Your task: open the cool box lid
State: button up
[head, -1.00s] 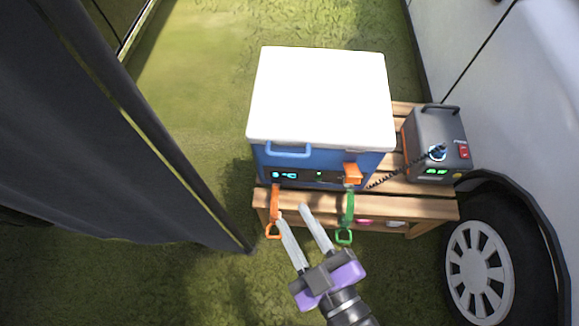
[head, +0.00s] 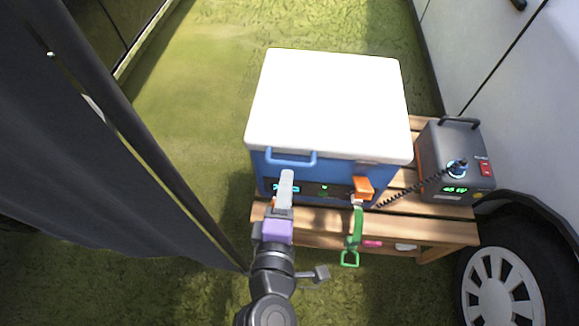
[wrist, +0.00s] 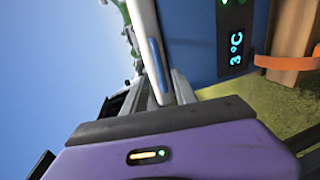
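The cool box has a white lid (head: 325,100), which is shut, and a blue body (head: 335,175). A blue handle (head: 291,160) sits at the lid's front left. My gripper (head: 286,178) is in front of the box, just below that handle, turned so its fingers overlap in the head view. In the wrist view the fingers (wrist: 164,88) stand apart, with the lid's white and blue edge (wrist: 152,50) passing in front of them. I cannot tell whether they touch the handle. An orange latch (head: 363,188) with a green strap (head: 353,240) sits at the front right.
The box stands on a slatted wooden bench (head: 430,232). A grey power unit (head: 455,165) with a coiled cable stands to its right. A vehicle wheel (head: 495,285) is at the lower right. A dark curtain (head: 70,150) hangs at the left. An orange strap (wrist: 285,63) shows in the wrist view.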

aim_at(290, 166)
jog(key=x, duration=0.5)
jog(key=shift+w+f+b, duration=0.1)
jog(key=shift+w+b, duration=0.2)
jog(key=shift+c, duration=0.4)
grip_shut()
dwell(0.8)
